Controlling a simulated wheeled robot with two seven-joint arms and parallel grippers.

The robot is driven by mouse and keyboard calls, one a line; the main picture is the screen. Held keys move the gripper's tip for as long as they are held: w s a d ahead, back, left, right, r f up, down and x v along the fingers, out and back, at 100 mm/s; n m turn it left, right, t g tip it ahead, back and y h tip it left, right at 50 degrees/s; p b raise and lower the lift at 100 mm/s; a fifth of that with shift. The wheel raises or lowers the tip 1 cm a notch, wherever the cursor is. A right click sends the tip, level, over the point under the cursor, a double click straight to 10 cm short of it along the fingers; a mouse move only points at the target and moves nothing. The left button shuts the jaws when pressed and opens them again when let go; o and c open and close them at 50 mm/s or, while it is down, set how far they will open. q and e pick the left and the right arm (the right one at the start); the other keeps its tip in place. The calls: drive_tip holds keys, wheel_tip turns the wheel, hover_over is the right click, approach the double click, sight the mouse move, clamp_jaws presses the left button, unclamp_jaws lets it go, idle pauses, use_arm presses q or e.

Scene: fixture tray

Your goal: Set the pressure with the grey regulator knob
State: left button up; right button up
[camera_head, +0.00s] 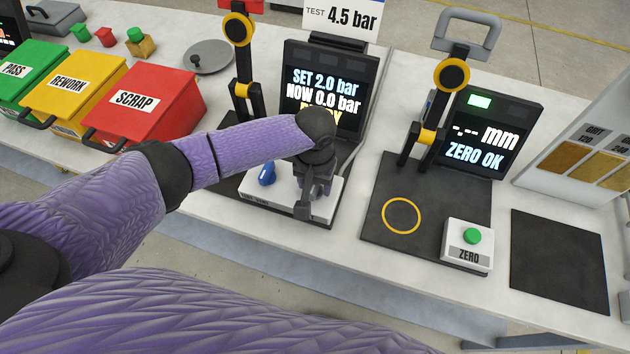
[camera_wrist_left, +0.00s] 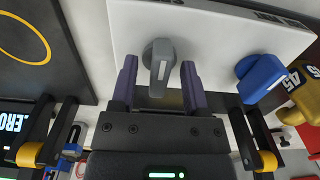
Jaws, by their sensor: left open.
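The grey regulator knob (camera_wrist_left: 160,62) sits on a white panel (camera_wrist_left: 225,35) in the left wrist view. My left gripper (camera_wrist_left: 159,78) is open, with one purple finger on each side of the knob; I cannot tell whether they touch it. In the head view my left gripper (camera_head: 306,200) points down over the white panel (camera_head: 328,207) and hides the knob. The screen (camera_head: 331,90) behind it reads SET 2.0 bar and NOW 0.0 bar, with a yellow line below partly covered by my wrist. My right gripper is not in view.
A blue lever (camera_head: 267,173) stands left of my gripper on the panel. A sign (camera_head: 343,16) reads TEST 4.5 bar. The gauge with a ZERO button (camera_head: 471,237) is to the right. The red SCRAP bin (camera_head: 150,100) is left. The dark mat (camera_head: 558,258) is bare.

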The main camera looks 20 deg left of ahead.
use_arm(q)
clamp_jaws()
drive_tip(key=shift+r, duration=0.1)
